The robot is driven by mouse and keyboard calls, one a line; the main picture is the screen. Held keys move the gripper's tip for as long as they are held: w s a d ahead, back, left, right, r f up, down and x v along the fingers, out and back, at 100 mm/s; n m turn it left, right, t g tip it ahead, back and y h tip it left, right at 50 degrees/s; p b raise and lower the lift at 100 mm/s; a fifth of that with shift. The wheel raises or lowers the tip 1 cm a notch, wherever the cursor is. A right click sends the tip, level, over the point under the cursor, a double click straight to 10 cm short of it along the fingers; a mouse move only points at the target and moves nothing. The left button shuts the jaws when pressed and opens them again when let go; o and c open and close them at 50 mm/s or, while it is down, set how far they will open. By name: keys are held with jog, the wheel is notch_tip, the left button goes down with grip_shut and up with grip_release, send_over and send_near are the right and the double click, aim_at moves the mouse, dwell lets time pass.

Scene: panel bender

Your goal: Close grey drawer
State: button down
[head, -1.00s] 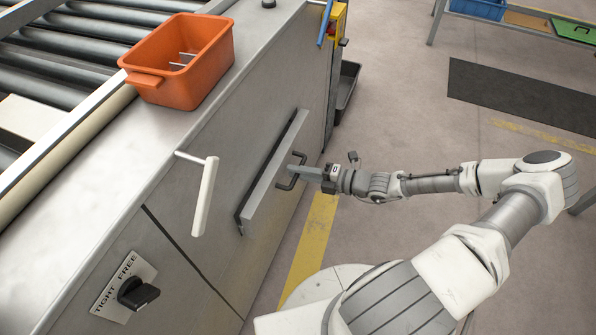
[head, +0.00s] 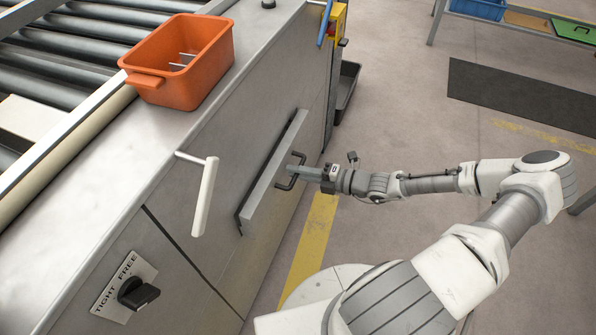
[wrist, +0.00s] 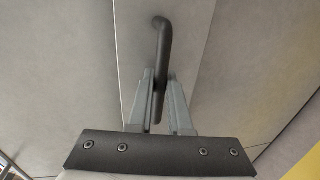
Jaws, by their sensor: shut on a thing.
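The grey drawer (head: 268,182) is set in the side of the grey machine and stands out a little from the panel, with a dark gap along its edge. Its dark bar handle (head: 298,158) is on the drawer front. My gripper (head: 291,170) is at the handle. In the wrist view the handle (wrist: 162,45) runs down between the two fingers of my gripper (wrist: 160,90), and the fingers are shut on its lower part. The inside of the drawer is hidden.
An orange bin (head: 185,65) sits on the machine top beside the rollers. A white lever (head: 205,195) and a black knob (head: 137,293) stick out from the machine side. A dark bin (head: 347,85) stands at the far end. The floor to the right is mostly open.

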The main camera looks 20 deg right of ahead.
aim_at(284, 167)
jog(key=shift+r+p+x, duration=0.25)
jog(key=shift+p+x, duration=0.15)
jog(key=shift+x, duration=0.65)
jog(key=shift+r+p+x, duration=0.25)
jog(key=shift+p+x, duration=0.1)
jog(key=shift+x, duration=0.7)
jog(key=shift+w, duration=0.1)
jog(key=c, duration=0.8)
grip_release()
jog(key=shift+a, duration=0.15)
jog(key=shift+c, duration=0.2)
jog(key=p+v, duration=0.3)
jog(key=v, duration=1.4)
jog(key=shift+d+p, duration=0.25)
jog(key=shift+p, duration=0.05)
